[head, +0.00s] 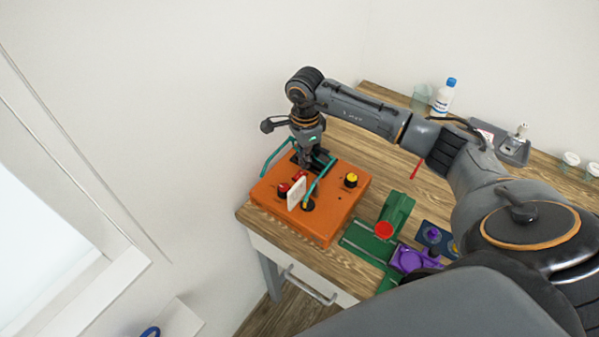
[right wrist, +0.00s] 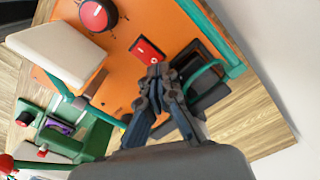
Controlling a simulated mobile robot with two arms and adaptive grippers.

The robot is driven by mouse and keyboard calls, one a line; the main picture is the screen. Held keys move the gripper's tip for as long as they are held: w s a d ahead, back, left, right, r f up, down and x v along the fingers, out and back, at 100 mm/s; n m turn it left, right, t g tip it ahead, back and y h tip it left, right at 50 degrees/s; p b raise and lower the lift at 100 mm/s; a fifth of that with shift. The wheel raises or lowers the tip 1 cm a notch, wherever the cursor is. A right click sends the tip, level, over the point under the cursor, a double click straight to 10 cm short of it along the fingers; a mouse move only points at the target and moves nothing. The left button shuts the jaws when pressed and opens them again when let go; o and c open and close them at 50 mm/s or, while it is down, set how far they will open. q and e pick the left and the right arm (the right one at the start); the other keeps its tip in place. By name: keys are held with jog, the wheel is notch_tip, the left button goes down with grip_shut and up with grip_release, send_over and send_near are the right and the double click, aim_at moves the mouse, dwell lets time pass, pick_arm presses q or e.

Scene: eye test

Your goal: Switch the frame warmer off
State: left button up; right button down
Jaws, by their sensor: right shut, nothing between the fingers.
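The frame warmer is an orange box (head: 322,222) on the left end of the wooden table, with teal bars, a white plate (head: 296,194), a yellow knob (head: 351,180) and a red knob (head: 283,188) on top. The right wrist view shows its orange top (right wrist: 128,72), a round red knob (right wrist: 97,14) and a small red rocker switch (right wrist: 147,51). Which way the rocker is tipped I cannot tell. My right gripper (head: 306,163) is shut and empty over the back of the box. In the wrist view its fingertips (right wrist: 159,72) are close beside the rocker; contact is unclear. My left gripper is not in view.
A teal bar (right wrist: 212,32) and a black part stand close to my fingers. A green fixture (head: 396,208) with a red cap and a purple part (head: 408,259) are right of the box. A white bottle (head: 444,97) stands at the back. My right arm crosses above the table.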

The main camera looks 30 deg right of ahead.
aim_at(304, 172)
notch_tip(304, 172, up, 6)
jog(key=shift+f+p, duration=0.2)
jog(key=shift+p, duration=1.05)
